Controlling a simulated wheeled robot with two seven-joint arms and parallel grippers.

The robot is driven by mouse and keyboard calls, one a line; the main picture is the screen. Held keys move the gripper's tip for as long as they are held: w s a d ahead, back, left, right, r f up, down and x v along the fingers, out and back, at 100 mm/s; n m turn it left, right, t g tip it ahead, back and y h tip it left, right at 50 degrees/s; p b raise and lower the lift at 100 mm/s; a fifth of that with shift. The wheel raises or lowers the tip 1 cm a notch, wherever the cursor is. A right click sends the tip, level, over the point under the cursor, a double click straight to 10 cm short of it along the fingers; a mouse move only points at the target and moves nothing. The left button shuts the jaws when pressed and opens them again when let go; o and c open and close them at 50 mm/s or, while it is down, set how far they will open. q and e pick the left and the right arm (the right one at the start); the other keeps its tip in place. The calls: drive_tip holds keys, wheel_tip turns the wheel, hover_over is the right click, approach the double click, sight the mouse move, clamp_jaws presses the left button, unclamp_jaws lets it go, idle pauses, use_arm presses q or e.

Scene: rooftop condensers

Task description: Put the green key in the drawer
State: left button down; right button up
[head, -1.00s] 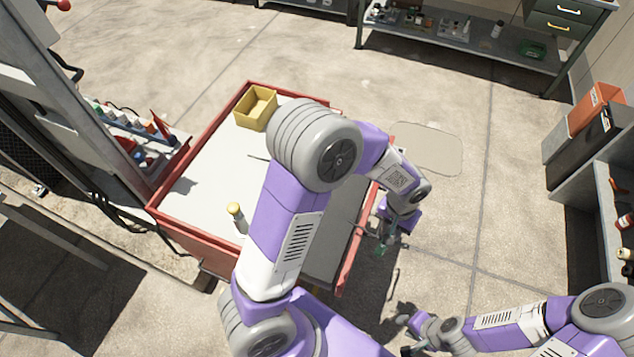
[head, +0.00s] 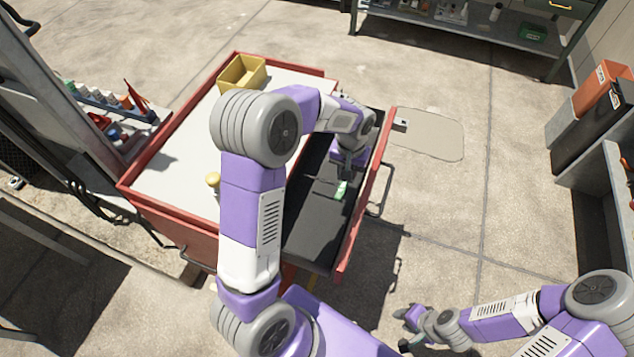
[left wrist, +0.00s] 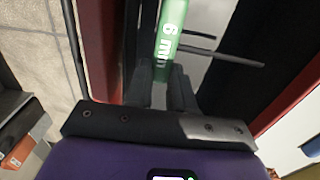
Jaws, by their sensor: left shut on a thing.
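The green key (head: 341,190) has a light green handle marked "6 mm", clear in the left wrist view (left wrist: 168,40). My left gripper (head: 344,178) is shut on it, its dark fingers (left wrist: 162,86) around the handle's near end. The drawer (head: 312,232) is pulled open from the red cart, with a dark floor and a red front. The key and the left gripper are over the drawer, inside its front; the height above its floor is hard to tell. My right gripper (head: 405,329) is open and empty, low at the bottom right.
The cart's pale top (head: 192,150) holds a yellow bin (head: 241,75) and a yellow-capped object (head: 213,180), partly behind my left arm. The drawer's handle (head: 384,190) sticks out on the right. Bare concrete floor lies right of it, and a shelf bench (head: 470,28) stands beyond.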

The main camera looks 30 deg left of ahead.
sight(319, 187)
use_arm(q)
wheel_tip(319, 187, down, 7)
drive_tip(key=shift+r+b, duration=0.15)
drive_tip(key=shift+b, duration=0.75)
drive_tip(key=a, duration=0.3)
drive_tip(key=shift+s+a, duration=0.25)
drive_tip(key=shift+s, duration=0.15)
drive_tip(key=shift+s+a+b, duration=0.1)
drive_tip(key=shift+a+b, duration=0.2)
drive_tip(key=shift+a, duration=0.1)
drive_tip(key=a, duration=0.1)
drive_tip(key=s+a, duration=0.1)
drive_tip(key=a, duration=0.1)
drive_tip(key=shift+a+b, duration=0.3)
drive_tip(key=shift+b, duration=0.1)
drive_tip(key=shift+f+b, duration=0.4)
drive_tip(key=shift+f, duration=0.3)
drive_tip(key=shift+w, duration=0.1)
drive_tip(key=shift+r, duration=0.1)
